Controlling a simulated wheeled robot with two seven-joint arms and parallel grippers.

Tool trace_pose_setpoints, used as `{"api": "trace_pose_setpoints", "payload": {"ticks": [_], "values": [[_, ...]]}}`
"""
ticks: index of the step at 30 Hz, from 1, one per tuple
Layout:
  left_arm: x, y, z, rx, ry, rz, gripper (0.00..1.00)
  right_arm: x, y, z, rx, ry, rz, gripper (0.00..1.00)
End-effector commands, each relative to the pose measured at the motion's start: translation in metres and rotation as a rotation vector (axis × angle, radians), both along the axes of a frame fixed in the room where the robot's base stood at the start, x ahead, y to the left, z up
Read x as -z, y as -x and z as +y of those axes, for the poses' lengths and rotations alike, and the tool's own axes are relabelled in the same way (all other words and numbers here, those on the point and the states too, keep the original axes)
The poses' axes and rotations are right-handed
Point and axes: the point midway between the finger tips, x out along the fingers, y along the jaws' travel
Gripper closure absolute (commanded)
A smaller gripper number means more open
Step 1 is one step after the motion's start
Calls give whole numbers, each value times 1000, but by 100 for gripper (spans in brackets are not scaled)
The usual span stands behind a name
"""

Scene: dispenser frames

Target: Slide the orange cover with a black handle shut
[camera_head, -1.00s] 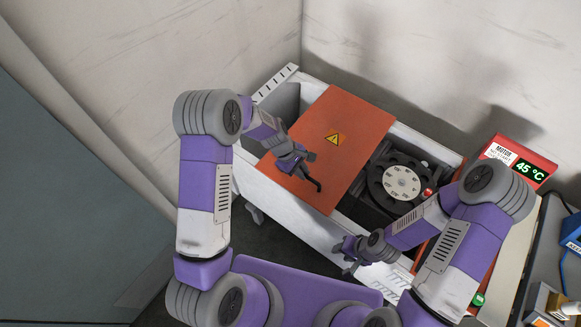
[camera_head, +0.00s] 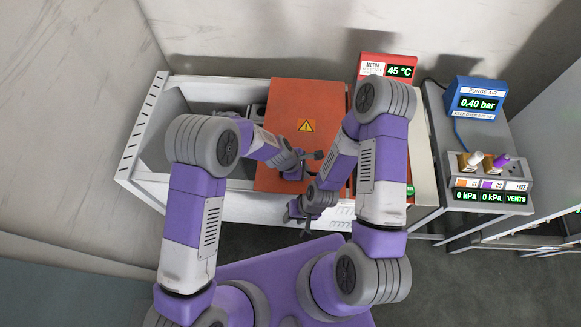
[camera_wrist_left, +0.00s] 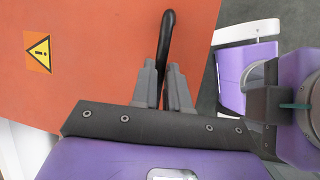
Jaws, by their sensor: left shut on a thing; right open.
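The orange cover (camera_head: 290,98) with a yellow warning sign lies over the right part of a long white box. Its black handle (camera_head: 319,155) is near the cover's front edge. My left gripper (camera_head: 306,159) is shut on the handle. In the left wrist view the handle (camera_wrist_left: 166,38) rises from between the fingers of the left gripper (camera_wrist_left: 163,88), above the orange surface. My right gripper (camera_head: 300,213) is open and empty, in front of the box and below the left one. My right arm hides part of the cover's right side. The dial is out of sight.
The white box's left end (camera_head: 143,125) is uncovered, showing a grey interior. A red motor unit (camera_head: 398,67) reading 45 °C stands behind right. Farther right are a blue purge air unit (camera_head: 476,98) and a small vent panel (camera_head: 490,185). Walls stand left and behind.

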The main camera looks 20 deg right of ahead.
Motion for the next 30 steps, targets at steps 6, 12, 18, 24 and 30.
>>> {"api": "trace_pose_setpoints", "payload": {"ticks": [6,12,18,24,30], "values": [[0,4,-8,-16,0,4,100,-1,0,0,0,0,0,60],[0,5,-10,-18,1,4,100,-1,0,0,0,0,0,60],[0,5,-11,-15,3,5,82,-1,0,0,0,0,0,60],[0,4,-10,-17,2,3,60,-1,0,0,0,0,0,60],[0,3,-9,-20,1,1,60,-2,0,0,0,0,0,60]]}}
